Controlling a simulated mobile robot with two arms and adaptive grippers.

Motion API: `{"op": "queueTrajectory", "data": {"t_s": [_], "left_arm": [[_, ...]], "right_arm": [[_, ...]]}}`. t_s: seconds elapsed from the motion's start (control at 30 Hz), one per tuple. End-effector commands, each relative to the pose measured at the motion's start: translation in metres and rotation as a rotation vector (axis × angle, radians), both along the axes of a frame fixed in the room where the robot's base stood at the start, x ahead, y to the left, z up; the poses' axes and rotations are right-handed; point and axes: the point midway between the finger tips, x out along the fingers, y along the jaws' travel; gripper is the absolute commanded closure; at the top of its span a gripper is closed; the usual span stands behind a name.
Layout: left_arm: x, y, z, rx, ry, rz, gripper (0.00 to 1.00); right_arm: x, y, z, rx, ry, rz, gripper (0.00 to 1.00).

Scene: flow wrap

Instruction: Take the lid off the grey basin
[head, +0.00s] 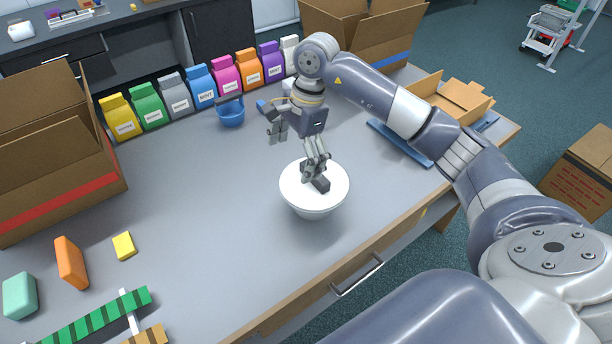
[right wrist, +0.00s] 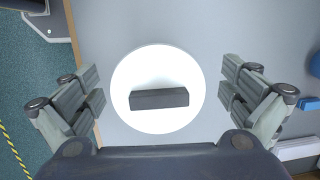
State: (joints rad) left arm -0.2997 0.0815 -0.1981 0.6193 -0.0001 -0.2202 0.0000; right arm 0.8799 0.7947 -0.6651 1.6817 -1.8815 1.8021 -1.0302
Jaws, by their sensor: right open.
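The basin (head: 314,212) stands on the table near its front edge; it looks pale grey to white. A round white lid (head: 293,190) covers its top and has a dark grey bar handle (head: 320,184). In the right wrist view the lid (right wrist: 158,70) lies between my fingers, with the handle (right wrist: 159,99) running across from one finger side to the other. My right gripper (head: 296,149) is open and empty above the lid, its fingers spread wide. One finger partly hides the lid and handle in the head view. My left gripper is not in view.
Open cardboard boxes stand at left (head: 50,160) and back right (head: 370,35). Coloured blocks (head: 70,262) and a green striped strip (head: 90,318) lie front left. The middle table is clear.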

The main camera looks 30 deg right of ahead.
Motion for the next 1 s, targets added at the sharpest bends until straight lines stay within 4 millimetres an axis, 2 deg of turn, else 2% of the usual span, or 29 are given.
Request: {"op": "queueTrajectory", "data": {"t_s": [0.03,0.1,0.23,0.5,0.67,0.77,0.9,1.0], "left_arm": [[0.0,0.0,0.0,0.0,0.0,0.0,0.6],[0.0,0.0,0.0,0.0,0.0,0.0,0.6],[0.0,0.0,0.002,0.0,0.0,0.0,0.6],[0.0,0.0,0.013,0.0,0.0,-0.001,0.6],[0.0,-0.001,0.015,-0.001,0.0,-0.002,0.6],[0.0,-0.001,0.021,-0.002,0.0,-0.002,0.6],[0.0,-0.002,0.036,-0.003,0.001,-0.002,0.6],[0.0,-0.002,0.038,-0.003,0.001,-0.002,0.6]], "right_arm": [[0.0,-0.02,0.006,-0.065,0.01,-0.003,0.0],[-0.003,-0.04,0.012,-0.132,0.026,-0.007,0.0],[-0.006,-0.057,0.014,-0.193,0.045,-0.01,0.0],[-0.007,-0.06,-0.024,-0.2,0.053,-0.011,0.0],[-0.006,-0.06,-0.038,-0.199,0.049,-0.01,0.0],[-0.005,-0.06,-0.044,-0.198,0.052,-0.011,0.0],[-0.002,-0.061,-0.064,-0.196,0.054,-0.011,0.0],[-0.001,-0.062,-0.08,-0.197,0.052,-0.011,0.0]]}}
